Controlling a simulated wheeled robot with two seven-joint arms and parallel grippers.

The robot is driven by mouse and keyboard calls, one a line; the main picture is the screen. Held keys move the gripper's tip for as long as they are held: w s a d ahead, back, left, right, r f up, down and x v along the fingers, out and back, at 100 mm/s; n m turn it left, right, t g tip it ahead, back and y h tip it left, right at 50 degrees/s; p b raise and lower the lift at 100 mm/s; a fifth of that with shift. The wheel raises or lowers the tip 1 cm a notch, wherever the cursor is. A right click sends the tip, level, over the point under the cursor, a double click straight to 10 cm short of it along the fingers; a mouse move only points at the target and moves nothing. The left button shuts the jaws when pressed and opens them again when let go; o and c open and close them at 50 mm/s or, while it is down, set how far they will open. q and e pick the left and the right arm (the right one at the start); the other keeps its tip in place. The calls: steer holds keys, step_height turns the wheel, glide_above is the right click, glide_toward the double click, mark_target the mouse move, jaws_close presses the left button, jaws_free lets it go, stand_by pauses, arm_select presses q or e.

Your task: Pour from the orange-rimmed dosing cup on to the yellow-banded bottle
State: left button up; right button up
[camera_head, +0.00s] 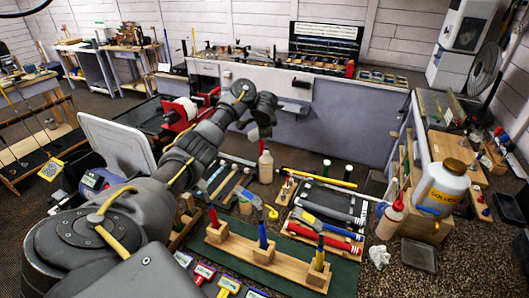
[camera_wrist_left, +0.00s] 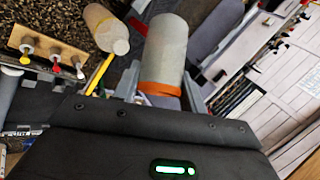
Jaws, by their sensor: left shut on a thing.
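My left gripper (camera_head: 262,118) is above the bench in the head view, at the end of my arm. In the left wrist view its fingers (camera_wrist_left: 163,88) are shut on a grey cup (camera_wrist_left: 167,48) with an orange rim (camera_wrist_left: 160,88). A pale bottle also shows left of the cup in the wrist view (camera_wrist_left: 104,28). My right gripper is not in view.
A squeeze bottle with a red tip (camera_head: 389,222) and a large white solvent jug (camera_head: 442,188) stand at the right. A wooden tool rack (camera_head: 262,262) is in front. Hammers and other tools crowd the mat. A red vise (camera_head: 183,112) is behind my arm.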

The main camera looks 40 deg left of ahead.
arm_select(q)
steer(key=shift+r+n+t+h, duration=0.3)
steer(key=shift+r+h, duration=0.6)
steer(key=shift+h, duration=0.1)
steer(key=shift+r+n+h, duration=0.25)
steer(key=shift+n+h, duration=0.05)
steer(key=shift+h, duration=0.3)
steer(key=shift+r+n+t+h, duration=0.3)
steer(key=shift+t+h, duration=0.3)
steer(key=shift+h, duration=0.5)
steer(key=shift+d, duration=0.15)
